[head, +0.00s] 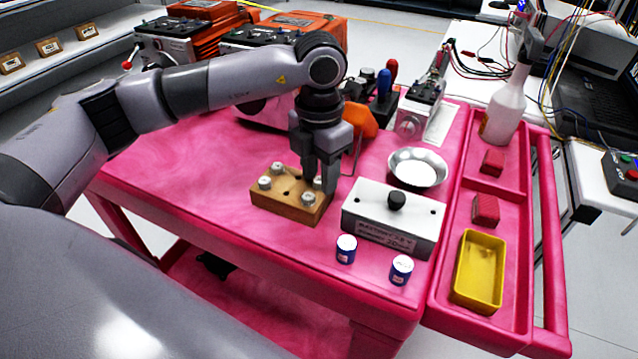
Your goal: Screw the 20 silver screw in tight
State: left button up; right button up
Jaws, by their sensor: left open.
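A wooden block (276,212) stands on the pink cart top with several silver screws in it. One silver screw (265,183) is at its left corner, one (279,169) at its back, and one (308,199) at its front right. My left gripper (322,184) points down over the block's right end, its fingers open. The fingers hide that end, and I cannot tell whether a screw is between them. No number is readable on the screws. A white box (385,222) with a black knob and a printed label stands right of the block. My right gripper is not in view.
Two small blue-and-white cans (346,249) (401,269) stand near the front edge. A metal bowl (418,168) is behind the white box. A yellow tray (480,272) and red blocks lie in the side tray. The cart's left top is clear.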

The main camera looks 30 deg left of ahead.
aim_at(319, 180)
pick_arm(q)
jog(key=c, duration=0.7)
jog(key=shift+r+p, duration=1.7)
jog(key=shift+r, duration=0.9)
jog(key=shift+f, duration=0.15)
